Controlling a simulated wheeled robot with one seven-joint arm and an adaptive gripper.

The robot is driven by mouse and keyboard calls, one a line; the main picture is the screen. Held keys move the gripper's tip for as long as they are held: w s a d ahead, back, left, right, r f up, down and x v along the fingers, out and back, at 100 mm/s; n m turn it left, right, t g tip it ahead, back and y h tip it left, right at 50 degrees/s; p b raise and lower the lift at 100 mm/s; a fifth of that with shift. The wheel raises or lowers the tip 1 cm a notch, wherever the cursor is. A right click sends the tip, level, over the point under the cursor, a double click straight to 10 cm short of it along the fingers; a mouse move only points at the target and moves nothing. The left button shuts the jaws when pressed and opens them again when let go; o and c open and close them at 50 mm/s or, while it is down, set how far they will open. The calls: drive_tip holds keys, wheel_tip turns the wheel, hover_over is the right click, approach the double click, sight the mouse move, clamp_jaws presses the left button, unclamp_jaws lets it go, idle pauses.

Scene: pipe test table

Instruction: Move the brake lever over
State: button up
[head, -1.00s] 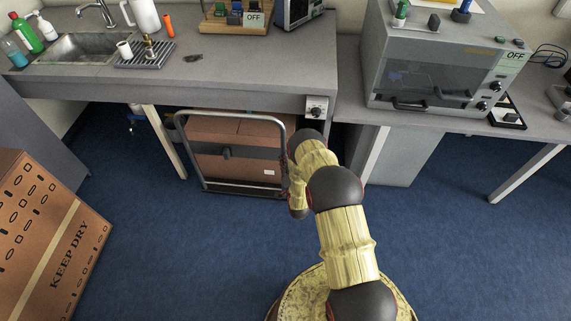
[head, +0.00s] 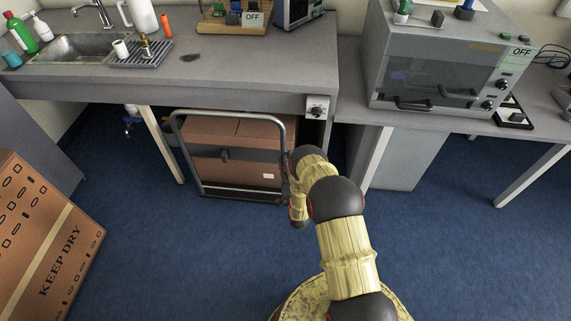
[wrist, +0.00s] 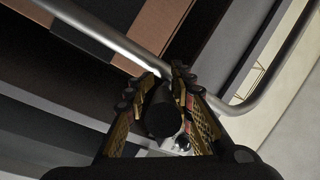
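A hand cart with a grey tubular handle (head: 232,113) stands under the left table, a brown box behind the handle. The tube also crosses the wrist view (wrist: 112,38). In the wrist view my gripper (wrist: 163,76) has its fingers on both sides of a dark round-ended cylinder (wrist: 163,118), possibly the brake lever's grip. I cannot tell whether the fingers press on it. In the head view my arm hides the gripper, at the cart's right side. A small dark part (head: 225,154) sits on the cart's crossbar; I cannot tell if it belongs to the brake.
The table (head: 230,75) with a sink is above the cart, and a dial box (head: 317,107) hangs at its front edge. A grey test cabinet (head: 440,70) stands on the right table. A "KEEP DRY" box (head: 45,235) is at left. Blue floor (head: 190,260) is clear in front.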

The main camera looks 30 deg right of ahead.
drive_tip(key=o, duration=0.4)
drive_tip(key=shift+r, duration=0.1)
drive_tip(key=v, duration=1.2)
drive_tip(key=shift+c, duration=0.6)
